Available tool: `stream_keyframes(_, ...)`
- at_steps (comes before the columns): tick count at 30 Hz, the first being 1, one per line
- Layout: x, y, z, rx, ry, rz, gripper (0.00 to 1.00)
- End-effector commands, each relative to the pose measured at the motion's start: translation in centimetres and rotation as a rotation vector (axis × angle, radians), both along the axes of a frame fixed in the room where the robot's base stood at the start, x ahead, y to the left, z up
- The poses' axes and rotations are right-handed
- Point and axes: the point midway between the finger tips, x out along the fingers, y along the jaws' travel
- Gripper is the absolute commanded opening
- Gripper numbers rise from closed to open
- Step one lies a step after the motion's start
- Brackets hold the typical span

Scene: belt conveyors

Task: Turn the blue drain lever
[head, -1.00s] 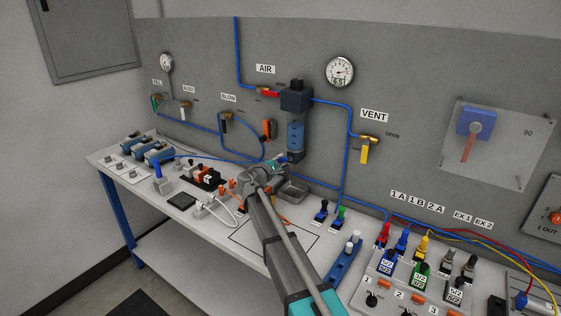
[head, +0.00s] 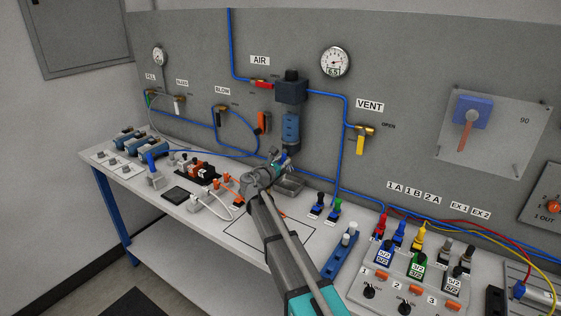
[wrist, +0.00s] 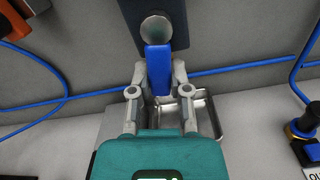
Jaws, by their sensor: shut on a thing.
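The blue drain lever (wrist: 158,68) is in the wrist view, just below the round grey end of the filter unit's underside. My gripper (wrist: 159,80) has one finger on each side of the lever and is shut on it. In the head view my gripper (head: 279,160) is right under the air filter unit (head: 291,125), which has a dark top and a blue bowl. The lever cannot be made out clearly there, as the gripper covers that spot.
A metal tray (wrist: 205,108) lies on the bench below the lever. A blue hose (wrist: 235,68) runs along the wall behind it. The yellow-handled vent valve (head: 361,142) is on the panel.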

Motion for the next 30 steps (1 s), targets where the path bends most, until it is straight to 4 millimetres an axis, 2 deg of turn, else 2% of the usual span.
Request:
stream_keyframes(10,-0.37,-0.71,-0.04,-0.157,0.1,0.0,0.0)
stream_keyframes(26,-0.41,-0.82,-0.04,-0.185,0.118,0.0,0.0)
stream_keyframes(27,-0.41,-0.82,-0.04,-0.185,0.118,-0.001,0.3)
stream_keyframes(30,-0.42,-0.82,-0.05,-0.183,0.118,-0.001,0.48)
